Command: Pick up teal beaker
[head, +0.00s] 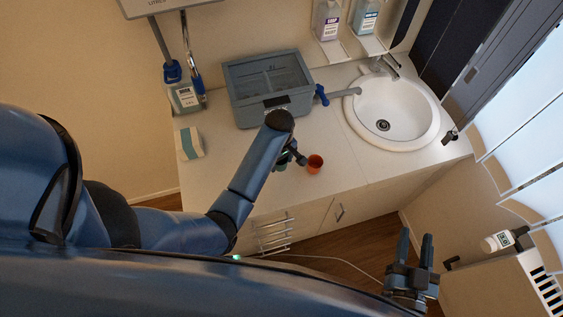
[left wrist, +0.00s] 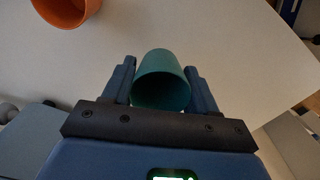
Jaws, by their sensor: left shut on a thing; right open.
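The teal beaker (left wrist: 162,80) sits between the two fingers of my left gripper (left wrist: 162,88) in the left wrist view. The fingers are shut on it, one on each side. In the head view my left gripper (head: 292,157) is over the counter, and the teal beaker is mostly hidden by my arm. I cannot tell whether the beaker touches the counter. My right gripper (head: 416,255) is open and empty at the lower right of the head view, out beyond the counter front.
An orange cup (head: 315,163) stands close beside my left gripper; it also shows in the left wrist view (left wrist: 68,8). A white sink (head: 393,112) is to the right. A teal-white box (head: 190,143) lies left.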

